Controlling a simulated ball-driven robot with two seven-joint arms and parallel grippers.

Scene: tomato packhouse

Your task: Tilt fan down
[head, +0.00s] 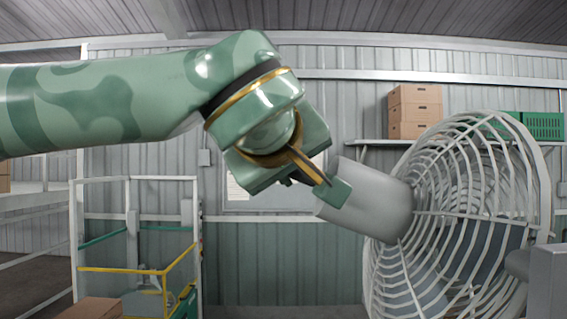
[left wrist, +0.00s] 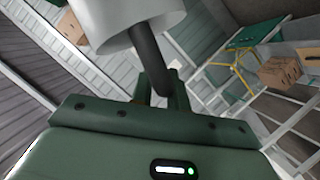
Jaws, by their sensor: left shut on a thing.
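The fan fills the right of the head view, with a pale wire cage (head: 455,215) and a grey motor housing (head: 378,203) on its left. The housing slopes slightly down from its rear end toward the cage. My left gripper (head: 328,186) is at the rear end of the housing. In the left wrist view, a dark rod-like handle (left wrist: 148,55) runs from the pale housing (left wrist: 130,20) down between my left gripper's fingers (left wrist: 160,92), which are shut on it. The fingertips are partly hidden there. My right gripper is not in view.
A grey block (head: 548,280) stands at the lower right, by the cage. Cardboard boxes (head: 414,112) and a green crate (head: 543,126) are on a wall shelf behind. A railed frame with a yellow bar (head: 120,270) stands at the lower left.

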